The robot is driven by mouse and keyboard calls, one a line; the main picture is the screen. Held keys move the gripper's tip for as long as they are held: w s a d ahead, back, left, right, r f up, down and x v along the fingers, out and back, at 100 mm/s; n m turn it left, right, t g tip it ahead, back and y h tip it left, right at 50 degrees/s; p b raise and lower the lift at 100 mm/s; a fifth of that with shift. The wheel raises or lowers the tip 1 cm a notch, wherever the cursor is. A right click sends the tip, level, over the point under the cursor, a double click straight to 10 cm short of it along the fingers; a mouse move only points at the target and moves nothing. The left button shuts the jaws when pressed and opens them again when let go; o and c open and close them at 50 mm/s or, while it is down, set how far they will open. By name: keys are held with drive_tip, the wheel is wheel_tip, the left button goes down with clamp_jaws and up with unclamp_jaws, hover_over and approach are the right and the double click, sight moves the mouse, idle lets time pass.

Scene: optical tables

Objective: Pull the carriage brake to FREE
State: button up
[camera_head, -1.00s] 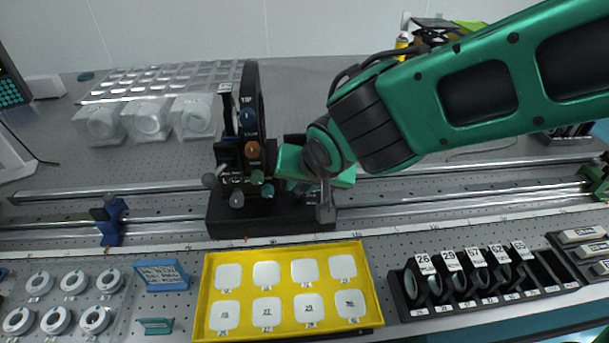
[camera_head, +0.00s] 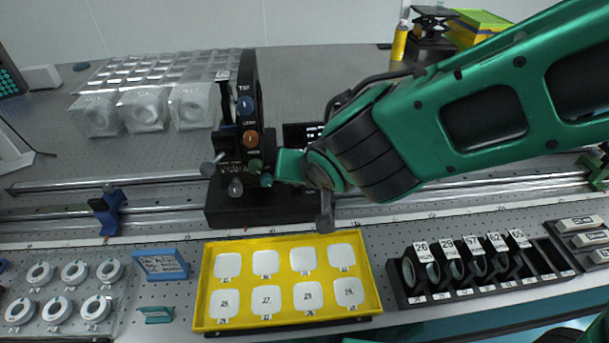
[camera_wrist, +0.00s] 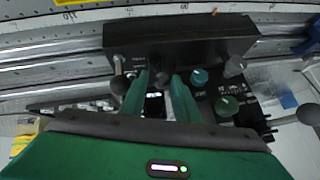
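The black carriage (camera_head: 262,207) sits on the rails with an upright black plate of coloured knobs. In the wrist view, the carriage's dark block (camera_wrist: 180,40) lies ahead of my gripper (camera_wrist: 162,80). The green fingers are apart, with a small grey ball knob (camera_wrist: 163,78) between their tips; I see no clear grip on it. Another grey ball lever (camera_wrist: 118,84) is just left of the fingers, and green knobs (camera_wrist: 198,78) are to the right. The brake's lettering is too small to read. In the head view my gripper (camera_head: 278,167) is at the carriage's right side, its tips partly hidden.
A yellow tray (camera_head: 210,262) lies in front of the carriage, and a black rack of labelled optics (camera_head: 400,290) is front right. A blue clamp (camera_head: 108,210) stands on the rails at left. Wrapped rings (camera_head: 145,108) lie behind. The rails right of the carriage are partly under my arm.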

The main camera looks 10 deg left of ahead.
drive_tip(key=shift+r, duration=0.1)
drive_tip(key=v, duration=1)
drive_tip(key=shift+s+r, duration=0.15)
drive_tip(key=shift+r, duration=0.1)
drive_tip(key=shift+d, duration=0.1)
